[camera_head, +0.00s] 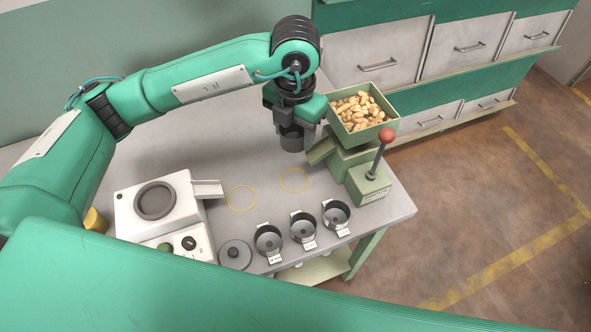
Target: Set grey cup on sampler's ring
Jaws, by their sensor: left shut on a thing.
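My left gripper (291,112) points down and is shut on a dark grey cup (292,138). The cup hangs upright in front of the green hopper's chute (322,150); its height above the table is hard to tell. Two thin yellow rings are marked on the table: one (294,180) below the held cup in the picture, near the hopper's chute, and one (241,198) near the white machine's chute (207,188). Both rings are empty. No label readable here tells which machine is the sampler. My right gripper is not in view.
A green hopper (347,147) full of nuts stands at the table's right, beside a red-knobbed lever (386,135). A white machine (128,212) stands at the left. Three dark cups (268,240) with tags and a round lid (235,254) line the front edge. Drawers (376,60) stand behind.

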